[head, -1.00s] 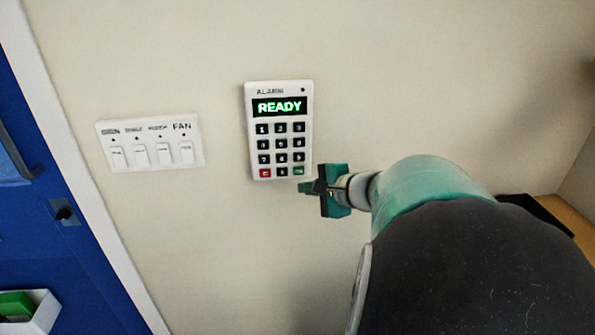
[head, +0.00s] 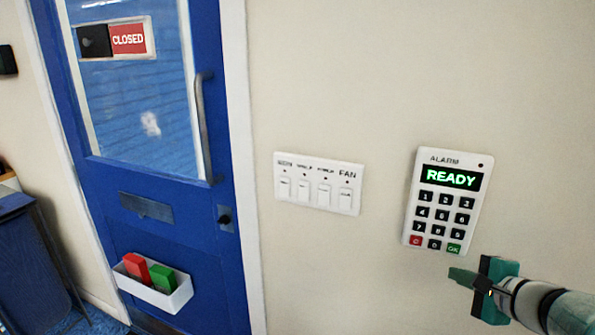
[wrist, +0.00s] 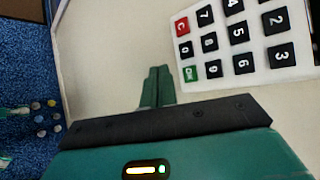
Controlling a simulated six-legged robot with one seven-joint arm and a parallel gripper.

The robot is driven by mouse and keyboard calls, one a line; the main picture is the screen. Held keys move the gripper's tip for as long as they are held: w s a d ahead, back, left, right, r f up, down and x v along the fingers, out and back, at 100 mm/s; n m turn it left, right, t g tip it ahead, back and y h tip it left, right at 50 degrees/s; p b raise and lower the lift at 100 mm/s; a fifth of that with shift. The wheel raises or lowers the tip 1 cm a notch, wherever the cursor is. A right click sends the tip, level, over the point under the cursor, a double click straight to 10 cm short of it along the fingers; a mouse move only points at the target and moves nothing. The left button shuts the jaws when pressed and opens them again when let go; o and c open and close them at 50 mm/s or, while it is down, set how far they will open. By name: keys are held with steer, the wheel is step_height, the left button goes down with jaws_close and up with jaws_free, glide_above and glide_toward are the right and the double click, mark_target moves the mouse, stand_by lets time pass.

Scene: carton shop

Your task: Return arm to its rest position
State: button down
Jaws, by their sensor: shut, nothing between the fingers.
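My gripper (head: 462,279) is at the lower right in the head view, just below the alarm keypad. Its teal fingers are shut together and empty, which also shows in the wrist view (wrist: 158,86). The white alarm keypad (head: 411,213) is on the cream wall, and its screen reads READY in green. In the wrist view the keypad (wrist: 258,72) is at the upper right, with the red C key and the green OK key nearest the fingers. The fingertips look apart from the keypad.
A white switch panel (head: 318,202) is on the wall left of the keypad. A blue door (head: 205,254) with a handle (head: 203,125) and a CLOSED sign (head: 128,39) is further left. A white bin (head: 152,289) on it holds a red and a green block. Open wall surrounds the keypad.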

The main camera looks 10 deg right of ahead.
steer(key=a+n+g+y, duration=0.35)
steer(key=a+n, duration=0.45)
steer(key=a, duration=0.7)
steer(key=s+a+n+g+h, duration=0.4)
steer(key=s+a+n, duration=0.4)
steer(key=a+n, duration=0.3)
steer(key=shift+s+a+f+n+h, duration=0.25)
steer(key=shift+n+h, duration=0.2)
steer(key=shift+n, duration=0.35)
